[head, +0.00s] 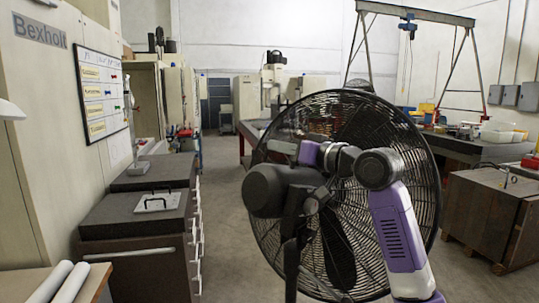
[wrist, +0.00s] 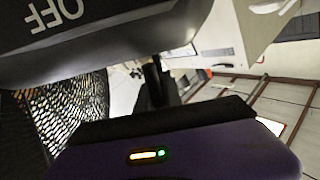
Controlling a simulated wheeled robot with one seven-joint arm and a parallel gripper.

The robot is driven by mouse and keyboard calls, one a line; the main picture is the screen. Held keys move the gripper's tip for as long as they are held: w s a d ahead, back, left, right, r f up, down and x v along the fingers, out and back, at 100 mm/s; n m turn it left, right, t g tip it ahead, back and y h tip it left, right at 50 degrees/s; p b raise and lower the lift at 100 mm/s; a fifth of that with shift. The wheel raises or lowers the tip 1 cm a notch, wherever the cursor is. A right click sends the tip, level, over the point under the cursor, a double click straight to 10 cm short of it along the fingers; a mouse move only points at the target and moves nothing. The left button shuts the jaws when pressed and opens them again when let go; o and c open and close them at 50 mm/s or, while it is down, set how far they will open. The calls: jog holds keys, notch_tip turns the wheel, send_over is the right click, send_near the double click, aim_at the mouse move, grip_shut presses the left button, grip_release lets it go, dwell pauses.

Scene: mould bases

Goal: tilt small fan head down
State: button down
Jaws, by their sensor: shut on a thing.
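The fan stands close in front of me in the head view, its round black wire cage (head: 405,135) facing away from me. The dark motor housing (head: 268,192) of the fan head is at its back, on a black stand (head: 291,270). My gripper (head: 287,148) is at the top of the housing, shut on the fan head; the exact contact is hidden. In the wrist view, a dark housing marked OFF (wrist: 100,38) fills the upper left, close to my gripper, and cage mesh (wrist: 80,115) shows at left. The fingertips are not clear there.
Dark drawer cabinets (head: 140,225) stand at left, the nearer one with a handled plate (head: 157,203) on top. The floor (head: 222,215) between the cabinets and the fan is clear.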

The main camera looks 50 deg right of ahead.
jog(key=shift+d, duration=0.15)
jog(key=c, duration=1.5)
grip_release()
jog(key=shift+s, duration=0.1)
jog(key=b, duration=0.2)
send_over(306, 186)
jog(key=shift+w+d, duration=0.2)
jog(key=shift+f, duration=0.1)
